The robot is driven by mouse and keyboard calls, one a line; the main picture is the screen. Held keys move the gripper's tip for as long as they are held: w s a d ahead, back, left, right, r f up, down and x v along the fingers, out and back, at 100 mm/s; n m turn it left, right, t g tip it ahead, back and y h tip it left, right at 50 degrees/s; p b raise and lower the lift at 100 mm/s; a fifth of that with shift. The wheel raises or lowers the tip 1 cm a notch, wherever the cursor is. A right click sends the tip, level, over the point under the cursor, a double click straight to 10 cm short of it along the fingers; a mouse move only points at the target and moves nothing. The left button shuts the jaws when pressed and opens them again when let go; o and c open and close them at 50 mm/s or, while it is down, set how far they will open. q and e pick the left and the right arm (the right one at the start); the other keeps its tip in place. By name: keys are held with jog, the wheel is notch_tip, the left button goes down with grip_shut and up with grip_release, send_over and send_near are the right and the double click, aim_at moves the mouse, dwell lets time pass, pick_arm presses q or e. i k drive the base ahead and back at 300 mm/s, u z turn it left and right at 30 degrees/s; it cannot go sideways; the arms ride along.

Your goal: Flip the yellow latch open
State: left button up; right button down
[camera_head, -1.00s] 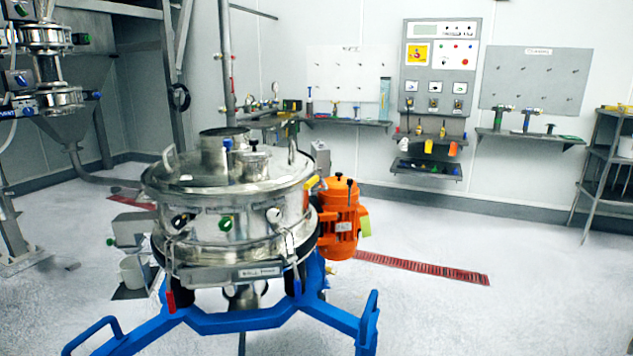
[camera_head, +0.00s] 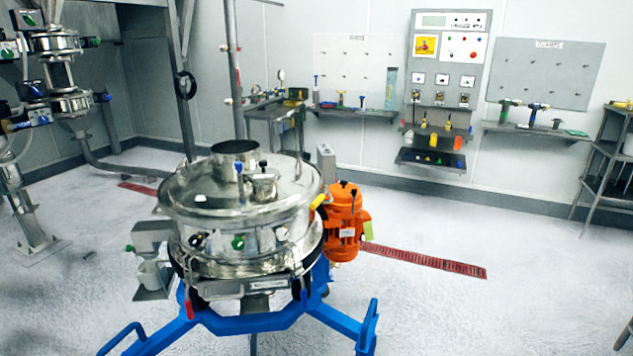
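The yellow latch (camera_head: 318,201) is a small yellow handle on the right side of the round steel sifter (camera_head: 240,210), just below the lid's edge and close to the orange motor (camera_head: 344,222). It slants up to the right. Its lower part is too small to make out. Neither of my grippers is in view, and nothing of mine touches the latch or the sifter.
The sifter stands on a blue frame (camera_head: 255,324) with looped handles at the front. A steel side outlet (camera_head: 152,238) sticks out left. A control panel (camera_head: 450,70) and shelves line the back wall. The white floor at the right is open.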

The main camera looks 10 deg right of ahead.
aim_at(314, 206)
jog(key=u, duration=0.15)
jog(key=i, duration=1.1)
jog(key=z, duration=0.1)
